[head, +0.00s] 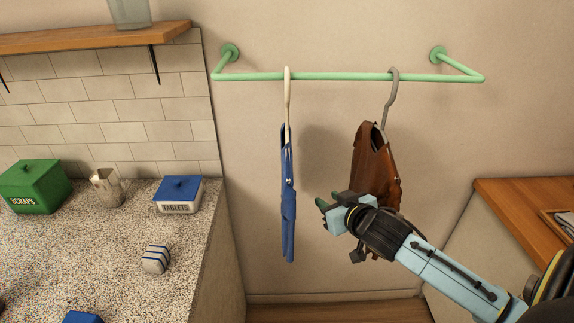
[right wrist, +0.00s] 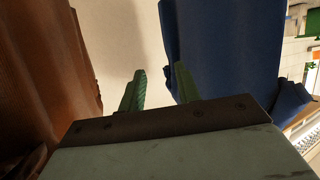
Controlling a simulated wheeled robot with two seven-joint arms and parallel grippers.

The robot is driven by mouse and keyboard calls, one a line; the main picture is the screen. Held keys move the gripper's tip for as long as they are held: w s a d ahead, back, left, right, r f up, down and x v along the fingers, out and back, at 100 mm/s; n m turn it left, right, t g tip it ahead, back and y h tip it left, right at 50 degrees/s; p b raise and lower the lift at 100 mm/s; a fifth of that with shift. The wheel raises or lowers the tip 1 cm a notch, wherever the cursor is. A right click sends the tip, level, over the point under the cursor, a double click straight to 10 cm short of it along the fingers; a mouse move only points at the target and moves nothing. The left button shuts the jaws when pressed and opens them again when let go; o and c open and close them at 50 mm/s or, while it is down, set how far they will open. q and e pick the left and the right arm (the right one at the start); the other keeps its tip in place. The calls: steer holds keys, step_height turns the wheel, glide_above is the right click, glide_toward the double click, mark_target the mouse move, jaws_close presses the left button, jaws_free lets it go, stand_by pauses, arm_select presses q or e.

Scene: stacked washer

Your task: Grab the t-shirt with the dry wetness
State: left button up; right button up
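A blue garment (head: 288,195) hangs edge-on from a pale hanger (head: 287,95) on the green wall rail (head: 335,76). A brown garment (head: 372,155) hangs from a grey hanger (head: 388,100) to its right. Which one is dry cannot be told by sight. My right gripper (head: 323,205) points left, between the two garments, its wrist covering the lower brown garment. In the right wrist view its green fingers (right wrist: 160,72) are apart with nothing between them. The blue garment (right wrist: 222,50) is beyond the right-hand finger; the brown garment (right wrist: 40,70) is at the left. My left gripper is out of view.
A speckled counter (head: 110,250) at left holds a green scraps box (head: 35,188), a metal jug (head: 106,188), a blue-lidded tablets box (head: 178,195) and a striped object (head: 155,260). A wooden-topped cabinet (head: 530,210) stands at right. The space below the blue garment is clear.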

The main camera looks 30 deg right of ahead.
mark_target(288, 111)
steer(key=a+r+n+t+y+p, duration=0.1)
steer(key=a+r+t+y, duration=0.25)
steer(key=r, duration=1.65)
steer(key=shift+t+h, duration=0.35)
steer(key=shift+t, duration=0.2)
steer(key=w, duration=0.3)
steer(key=w+p, duration=0.1)
steer(key=w, duration=0.1)
steer(key=w+a, duration=0.1)
steer(key=w, duration=0.2)
steer(key=shift+w+p, duration=0.3)
steer(key=shift+p, duration=0.1)
steer(key=w+p, duration=0.1)
steer(key=w, duration=0.3)
steer(key=shift+w, duration=0.15)
steer(key=shift+w+a+f, duration=0.1)
steer(key=shift+w+f, duration=0.1)
steer(key=shift+w, duration=0.3)
jaws_close()
